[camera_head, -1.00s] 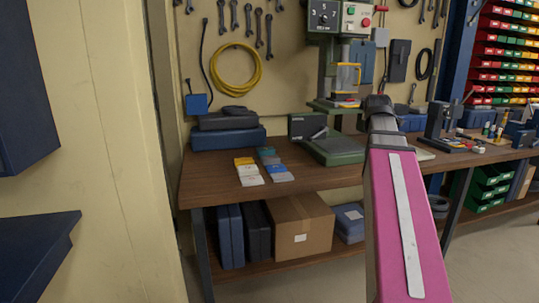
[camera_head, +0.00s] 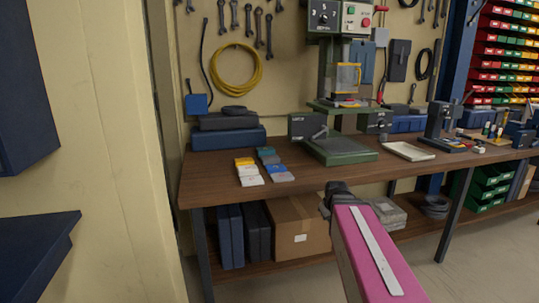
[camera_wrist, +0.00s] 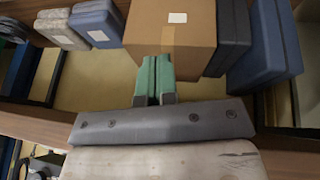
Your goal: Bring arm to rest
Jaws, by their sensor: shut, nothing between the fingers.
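My arm shows in the head view as a pink link with a pale stripe, reaching up from the lower right. My gripper (camera_head: 335,195) is at its dark far end, in front of the workbench (camera_head: 330,175) and below the top's front edge. In the wrist view my gripper (camera_wrist: 152,82) shows its two green fingers side by side, shut and empty. They point towards a cardboard box (camera_wrist: 170,28) on the lower shelf, which the head view also shows (camera_head: 297,228).
A green drill press (camera_head: 338,150) and several small colored boxes (camera_head: 248,170) are on the bench. Dark blue cases (camera_head: 230,235) stand on the lower shelf left of the cardboard box. Grey packages (camera_head: 387,212) lie to its right. Open floor lies at the lower right.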

